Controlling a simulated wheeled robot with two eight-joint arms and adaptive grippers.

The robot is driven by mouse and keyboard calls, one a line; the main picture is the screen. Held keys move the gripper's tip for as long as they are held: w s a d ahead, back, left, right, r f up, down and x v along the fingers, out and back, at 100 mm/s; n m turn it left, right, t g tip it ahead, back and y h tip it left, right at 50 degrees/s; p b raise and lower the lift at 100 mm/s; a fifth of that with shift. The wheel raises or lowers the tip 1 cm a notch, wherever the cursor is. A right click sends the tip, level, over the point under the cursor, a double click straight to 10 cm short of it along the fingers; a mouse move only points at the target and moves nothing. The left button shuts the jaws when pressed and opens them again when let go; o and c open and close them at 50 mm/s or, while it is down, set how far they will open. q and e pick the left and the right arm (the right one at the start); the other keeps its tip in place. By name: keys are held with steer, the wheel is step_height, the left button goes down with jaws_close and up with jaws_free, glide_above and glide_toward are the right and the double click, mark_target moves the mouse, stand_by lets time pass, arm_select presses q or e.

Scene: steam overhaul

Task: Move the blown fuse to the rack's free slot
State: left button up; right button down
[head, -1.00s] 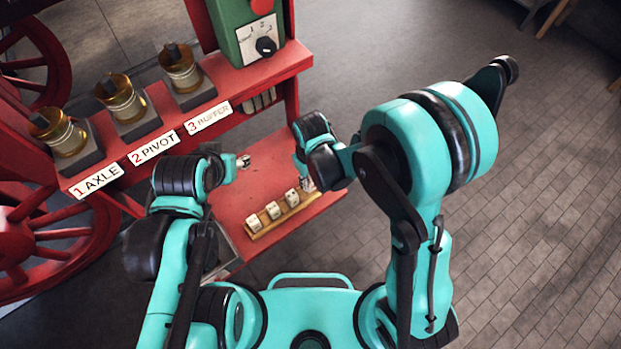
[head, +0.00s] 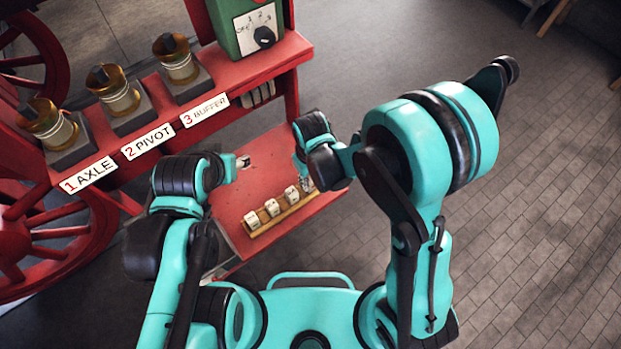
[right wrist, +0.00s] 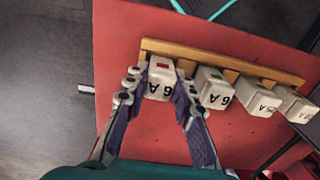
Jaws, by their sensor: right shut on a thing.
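My right gripper (right wrist: 158,100) is shut on a white fuse with a red window (right wrist: 161,76), the blown one by its mark. The fuse is at the left end of the wooden rack (right wrist: 220,66) in the right wrist view, in line with the other fuses; I cannot tell whether it is seated. In the head view my right gripper (head: 305,172) is at the rack's far end and hides this fuse. My left gripper (head: 241,162) is above the red shelf, left of the rack; its fingers are too small to judge.
Several white fuses stand in the rack, such as this one with a green window (right wrist: 214,88), close beside my right gripper. The red shelf (head: 262,170) has bare room behind the rack. Three amber-glass units (head: 113,92) and a green switch box (head: 240,30) are on the cart.

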steer(key=c, duration=1.2)
jaws_free()
steer(key=shift+r, duration=0.1)
step_height(320, 180, up, 12)
steer(key=shift+f, duration=0.1)
